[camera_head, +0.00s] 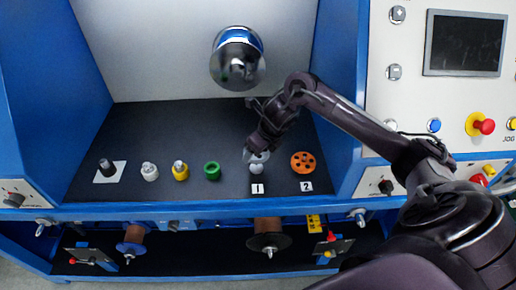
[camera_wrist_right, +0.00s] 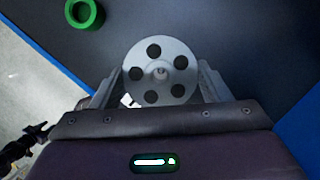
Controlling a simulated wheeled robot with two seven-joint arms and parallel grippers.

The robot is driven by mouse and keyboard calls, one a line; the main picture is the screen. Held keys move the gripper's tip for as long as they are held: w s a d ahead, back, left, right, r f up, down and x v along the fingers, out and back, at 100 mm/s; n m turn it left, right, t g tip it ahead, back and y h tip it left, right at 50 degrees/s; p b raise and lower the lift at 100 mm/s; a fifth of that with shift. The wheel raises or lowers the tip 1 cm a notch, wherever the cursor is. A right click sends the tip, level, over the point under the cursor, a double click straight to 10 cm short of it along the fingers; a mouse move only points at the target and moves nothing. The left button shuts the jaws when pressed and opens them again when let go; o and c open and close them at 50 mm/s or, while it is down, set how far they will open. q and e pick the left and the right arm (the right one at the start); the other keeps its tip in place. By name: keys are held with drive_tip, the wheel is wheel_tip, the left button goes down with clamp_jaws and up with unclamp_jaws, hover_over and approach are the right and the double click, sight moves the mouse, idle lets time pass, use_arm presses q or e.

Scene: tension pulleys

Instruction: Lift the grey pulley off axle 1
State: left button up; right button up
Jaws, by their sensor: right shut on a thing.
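The grey pulley (camera_wrist_right: 168,80) is a pale disc with a ring of dark round holes, and a pin tip shows in its centre. My right gripper (camera_wrist_right: 160,73) is shut on it, with one finger on each side of the rim. In the head view the right gripper (camera_head: 257,155) is above the label 1 (camera_head: 257,189), with the pulley partly hidden by it. A pale rounded part (camera_head: 256,169) shows just below the pulley at axle 1. How far the pulley sits on the axle I cannot tell. My left gripper is in neither view.
An orange pulley (camera_head: 303,162) stands at label 2 (camera_head: 306,186), right of the gripper. A green ring (camera_head: 212,171), a yellow part (camera_head: 180,171), a white part (camera_head: 150,171) and a dark cylinder (camera_head: 107,168) stand to the left. A chrome dome (camera_head: 237,62) is behind.

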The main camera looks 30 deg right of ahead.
drive_tip(key=shift+r, duration=0.15)
wheel_tip(320, 180, up, 4)
drive_tip(key=p, duration=0.3)
idle(0.5)
